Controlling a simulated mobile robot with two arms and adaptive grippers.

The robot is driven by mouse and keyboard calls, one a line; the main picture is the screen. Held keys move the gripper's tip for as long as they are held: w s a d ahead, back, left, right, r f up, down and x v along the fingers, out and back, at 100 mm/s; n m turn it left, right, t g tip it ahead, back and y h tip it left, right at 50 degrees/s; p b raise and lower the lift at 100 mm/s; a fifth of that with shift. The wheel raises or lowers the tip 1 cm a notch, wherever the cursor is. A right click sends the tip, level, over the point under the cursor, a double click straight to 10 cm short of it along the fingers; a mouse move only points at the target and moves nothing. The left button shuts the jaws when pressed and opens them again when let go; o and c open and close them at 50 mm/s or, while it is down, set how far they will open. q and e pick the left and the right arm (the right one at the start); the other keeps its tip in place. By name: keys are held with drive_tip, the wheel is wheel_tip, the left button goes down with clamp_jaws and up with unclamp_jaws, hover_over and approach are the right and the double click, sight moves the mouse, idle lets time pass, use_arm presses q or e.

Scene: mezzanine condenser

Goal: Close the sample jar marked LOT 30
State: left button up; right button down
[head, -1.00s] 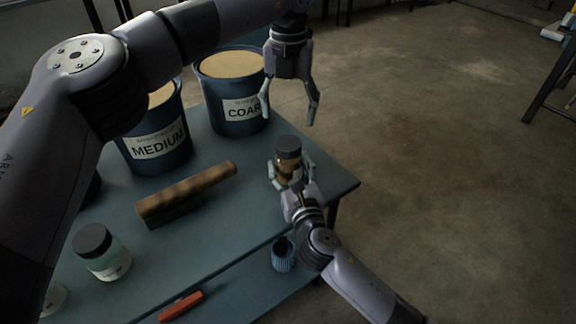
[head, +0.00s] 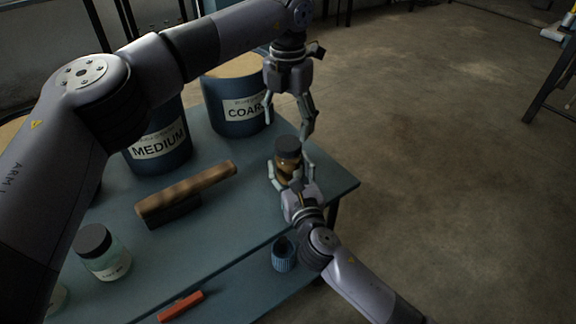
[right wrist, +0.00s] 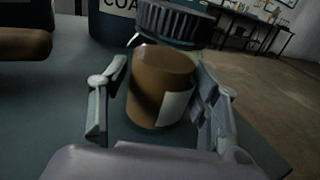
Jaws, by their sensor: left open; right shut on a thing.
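A jar with brown contents, a pale label and a dark ribbed lid (right wrist: 172,22) stands near the table's right corner; its brown body (right wrist: 160,85) fills the right wrist view. The label's writing cannot be read. The lid is on top of the jar; I cannot tell how tightly it sits. My right gripper (head: 291,176) is shut on the jar body, one finger on each side. My left gripper (head: 287,131) is open and empty, pointing down just above and behind the lid (head: 288,147). I cannot tell whether a fingertip touches it.
A clear jar with a dark lid (head: 93,238) stands at the table's left. A brown-topped brush or block (head: 186,193) lies mid-table. Buckets marked MEDIUM (head: 158,148) and COAR... (head: 240,108) stand behind. A blue ribbed item (head: 283,256) and an orange-red object (head: 181,306) are lower down.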

sight(288, 142)
use_arm(q)
drive_tip(key=shift+f, duration=2.5)
drive_tip(key=shift+c, duration=0.3)
drive_tip(key=c, duration=1.2)
drive_tip(key=o, duration=1.4)
drive_tip(key=shift+r, duration=0.1)
wheel_tip(288, 142, up, 12)
drive_tip(key=shift+f, duration=0.1)
